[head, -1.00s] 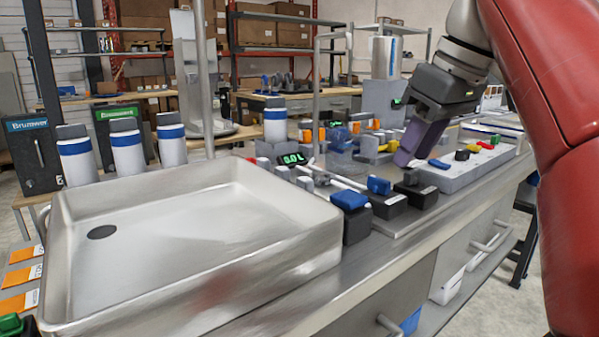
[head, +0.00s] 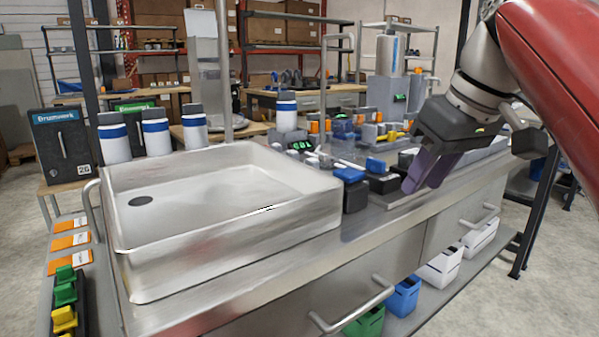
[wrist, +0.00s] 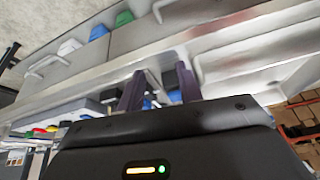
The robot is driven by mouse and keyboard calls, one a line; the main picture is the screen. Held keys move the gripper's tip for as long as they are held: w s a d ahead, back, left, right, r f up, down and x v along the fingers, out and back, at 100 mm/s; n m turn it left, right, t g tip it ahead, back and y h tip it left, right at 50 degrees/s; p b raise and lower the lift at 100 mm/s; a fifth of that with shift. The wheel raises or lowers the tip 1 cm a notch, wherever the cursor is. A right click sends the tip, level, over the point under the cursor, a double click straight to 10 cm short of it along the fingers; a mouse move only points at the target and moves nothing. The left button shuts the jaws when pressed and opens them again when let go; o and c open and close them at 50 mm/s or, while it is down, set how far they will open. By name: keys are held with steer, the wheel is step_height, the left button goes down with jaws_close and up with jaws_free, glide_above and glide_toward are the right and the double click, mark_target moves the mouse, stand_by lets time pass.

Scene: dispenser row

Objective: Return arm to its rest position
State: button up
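My gripper (head: 422,182) hangs at the right of the head view, below the red arm, with its dark purple fingers pointing down toward the steel counter's front edge. In the wrist view my gripper (wrist: 160,82) shows its two fingers apart with a gap between them. I see nothing held in the gap. The fingers appear above or in front of the counter; I cannot tell the exact height.
A steel sink (head: 230,245) fills the counter's left part. Blue-topped dark blocks (head: 355,190) stand beside it, near my gripper. White bottles with blue bands (head: 155,138) stand behind. Drawer handles (head: 352,306) stick out in front. Coloured bins (head: 403,297) sit on a lower shelf.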

steer(key=s+a+f+m+h, duration=0.1)
steer(key=s+f, duration=0.5)
steer(key=f, duration=0.8)
steer(key=s+a+f+m+t+h, duration=0.1)
steer(key=s+f+m, duration=0.3)
steer(key=f, duration=1)
steer(key=shift+s+m+t+h, duration=0.3)
steer(key=shift+s, duration=0.6)
steer(key=shift+d, duration=0.1)
